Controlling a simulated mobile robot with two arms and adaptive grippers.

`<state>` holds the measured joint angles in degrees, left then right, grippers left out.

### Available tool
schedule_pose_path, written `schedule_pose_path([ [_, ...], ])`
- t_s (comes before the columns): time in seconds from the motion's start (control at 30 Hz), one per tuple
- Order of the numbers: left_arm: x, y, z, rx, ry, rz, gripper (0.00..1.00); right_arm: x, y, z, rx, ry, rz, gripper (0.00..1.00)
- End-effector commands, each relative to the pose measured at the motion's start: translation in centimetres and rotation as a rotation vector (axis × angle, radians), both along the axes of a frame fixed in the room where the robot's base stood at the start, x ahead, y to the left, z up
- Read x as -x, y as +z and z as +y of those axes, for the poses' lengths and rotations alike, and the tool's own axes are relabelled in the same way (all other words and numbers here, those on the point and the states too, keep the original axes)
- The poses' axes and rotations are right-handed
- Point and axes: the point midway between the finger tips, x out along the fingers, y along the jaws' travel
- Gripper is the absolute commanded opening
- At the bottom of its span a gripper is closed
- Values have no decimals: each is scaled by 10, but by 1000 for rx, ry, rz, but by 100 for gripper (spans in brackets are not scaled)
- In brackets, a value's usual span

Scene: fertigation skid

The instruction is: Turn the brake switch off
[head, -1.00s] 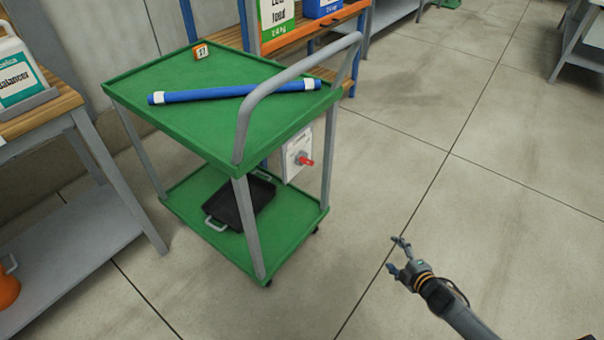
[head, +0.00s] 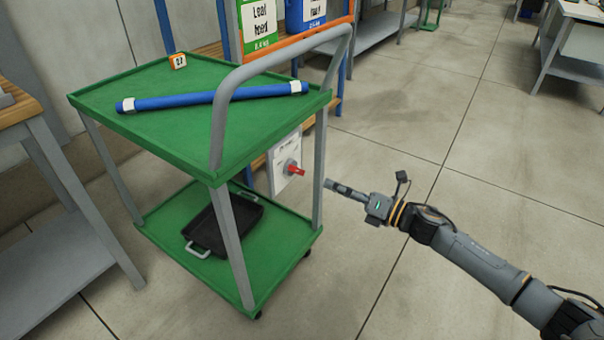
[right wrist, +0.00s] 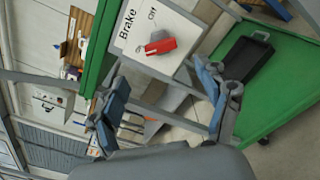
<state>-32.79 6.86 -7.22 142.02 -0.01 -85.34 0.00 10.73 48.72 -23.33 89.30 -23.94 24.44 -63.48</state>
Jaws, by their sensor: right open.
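The brake switch is a red handle (head: 296,169) on a white plate (head: 284,162) mounted at the handle end of a green cart (head: 205,168). In the right wrist view the red handle (right wrist: 160,46) shows on the plate marked "Brake" and "Off" (right wrist: 152,14). My right gripper (head: 330,185) is just right of the red handle in the head view, pointing at it, apart from it. In the right wrist view its fingers (right wrist: 163,102) are spread, with nothing between them. My left gripper is not in view.
The cart's grey push handle (head: 222,100) arches above the plate. A blue roll (head: 215,96) lies on the cart's top, and a black tray (head: 224,226) sits on its lower shelf. A bench (head: 60,215) stands at left.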

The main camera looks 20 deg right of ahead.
Motion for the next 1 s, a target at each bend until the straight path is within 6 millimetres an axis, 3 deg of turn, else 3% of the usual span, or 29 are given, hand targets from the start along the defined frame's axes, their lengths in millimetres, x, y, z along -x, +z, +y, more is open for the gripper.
schedule_pose_path([
  [0.5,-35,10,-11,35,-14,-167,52,-72,0,55,-4,-2,0,76],
  [0.97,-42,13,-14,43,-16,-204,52,-82,-1,63,-2,-2,2,76],
  [1.0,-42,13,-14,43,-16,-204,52,-82,-1,63,-2,-2,2,72],
])
